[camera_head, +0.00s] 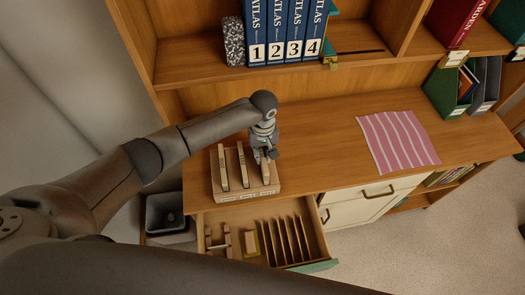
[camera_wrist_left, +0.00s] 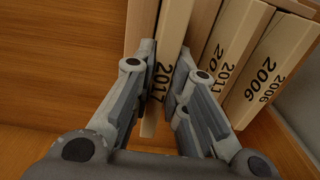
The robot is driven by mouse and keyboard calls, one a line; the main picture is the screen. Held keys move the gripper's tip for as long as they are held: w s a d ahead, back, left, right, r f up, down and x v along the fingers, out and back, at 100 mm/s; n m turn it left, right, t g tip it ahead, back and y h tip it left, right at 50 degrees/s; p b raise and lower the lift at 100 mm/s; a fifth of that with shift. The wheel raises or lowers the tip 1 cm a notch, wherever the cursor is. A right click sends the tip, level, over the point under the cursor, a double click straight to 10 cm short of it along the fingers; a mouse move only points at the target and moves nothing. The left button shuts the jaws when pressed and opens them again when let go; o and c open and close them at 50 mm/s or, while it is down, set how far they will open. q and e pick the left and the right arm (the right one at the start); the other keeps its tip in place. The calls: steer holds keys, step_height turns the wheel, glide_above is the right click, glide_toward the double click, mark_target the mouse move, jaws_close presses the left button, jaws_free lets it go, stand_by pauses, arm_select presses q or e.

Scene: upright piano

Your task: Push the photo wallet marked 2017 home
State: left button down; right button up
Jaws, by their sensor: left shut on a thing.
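The photo wallet marked 2017 (camera_wrist_left: 161,75) is a thin cream block standing between the two fingers of my left gripper (camera_wrist_left: 160,105), which is shut on it. In the head view my left gripper (camera_head: 264,155) is at the right-hand wallet (camera_head: 265,172) of a wooden holder (camera_head: 240,193) on the desk, and partly hides it. Two other upright wallets, a left one (camera_head: 222,167) and a middle one (camera_head: 243,166), stand apart in the holder. In the wrist view a neighbouring wallet is marked 2006 (camera_wrist_left: 262,62). How deep the 2017 wallet sits is hard to tell. My right gripper is not in view.
An open drawer (camera_head: 318,240) with upright dividers lies below the holder. Numbered atlases (camera_head: 285,35) stand on the shelf above. A striped pink cloth (camera_head: 397,140) lies on the desk to the right, with clear desk between. A dark bin (camera_head: 166,213) stands at left.

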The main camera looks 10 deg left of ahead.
arm_select(q)
steer(key=shift+p, duration=0.5)
stand_by(0.9)
steer(key=shift+f+b, duration=0.55)
steer(key=shift+f, duration=0.8)
stand_by(0.8)
steer(key=c, duration=1.4)
jaws_free()
steer(key=shift+o, duration=0.2)
step_height(320, 180, up, 12)
steer(key=shift+r, duration=0.1)
